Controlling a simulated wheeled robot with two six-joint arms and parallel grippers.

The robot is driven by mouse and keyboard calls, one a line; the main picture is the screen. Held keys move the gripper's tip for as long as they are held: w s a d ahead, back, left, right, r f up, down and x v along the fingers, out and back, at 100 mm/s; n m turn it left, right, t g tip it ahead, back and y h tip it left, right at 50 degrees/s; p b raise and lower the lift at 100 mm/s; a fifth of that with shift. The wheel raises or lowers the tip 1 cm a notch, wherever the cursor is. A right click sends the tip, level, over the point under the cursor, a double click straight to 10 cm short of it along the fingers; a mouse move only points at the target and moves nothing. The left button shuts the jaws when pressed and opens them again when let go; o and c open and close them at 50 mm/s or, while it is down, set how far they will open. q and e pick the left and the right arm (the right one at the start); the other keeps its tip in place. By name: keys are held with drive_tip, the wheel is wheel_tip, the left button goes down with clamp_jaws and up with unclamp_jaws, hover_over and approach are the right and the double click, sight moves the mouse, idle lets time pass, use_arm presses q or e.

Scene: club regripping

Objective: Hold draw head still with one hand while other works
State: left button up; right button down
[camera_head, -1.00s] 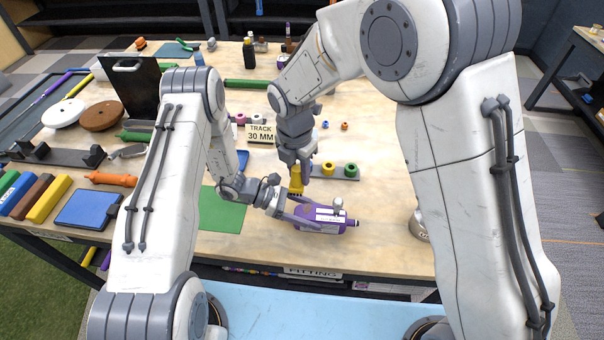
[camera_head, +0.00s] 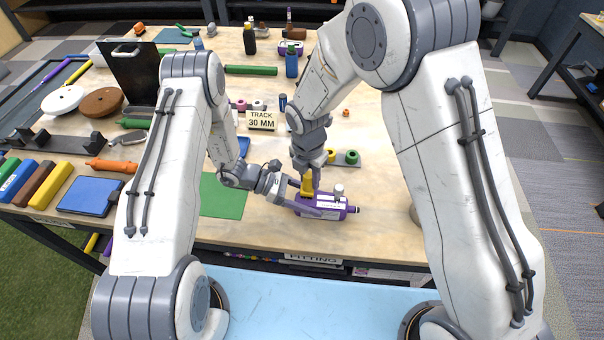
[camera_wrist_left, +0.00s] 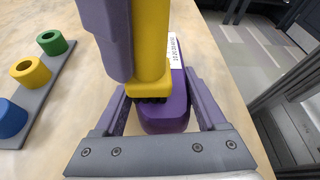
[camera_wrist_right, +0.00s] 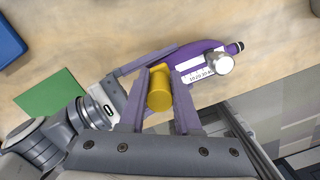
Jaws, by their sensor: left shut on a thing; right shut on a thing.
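The purple draw head (camera_head: 335,204) lies near the front edge of the bench, with white labels and a silver knob on top. My left gripper (camera_head: 300,207) is shut around its left end; in the left wrist view its fingers flank the purple body (camera_wrist_left: 163,117). My right gripper (camera_head: 311,180) is above that end, shut on a yellow tool (camera_head: 307,187). In the left wrist view the yellow tool (camera_wrist_left: 151,45) stands upright with dark bristles at its foot, at the draw head's top. Whether the bristles touch is hard to tell. The right wrist view shows the yellow end (camera_wrist_right: 159,90) between the fingers.
A grey rack with yellow and green rings (camera_head: 352,157) stands behind the draw head. A green mat (camera_head: 222,196) lies to the left. A TRACK 30 MM sign (camera_head: 262,119) stands farther back. The bench to the right is mostly clear.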

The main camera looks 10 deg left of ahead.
use_arm(q)
drive_tip(key=shift+f, duration=0.1)
use_arm(e)
drive_tip(key=shift+d, duration=1.6)
drive_tip(key=shift+a, duration=2.8)
wheel_tip(320, 180, up, 2)
drive_tip(key=shift+a+r, duration=0.1)
drive_tip(key=shift+r, duration=2.95)
use_arm(q)
drive_tip(key=o, duration=1.6)
drive_tip(key=shift+c, duration=0.2)
drive_tip(key=shift+v, duration=3.55)
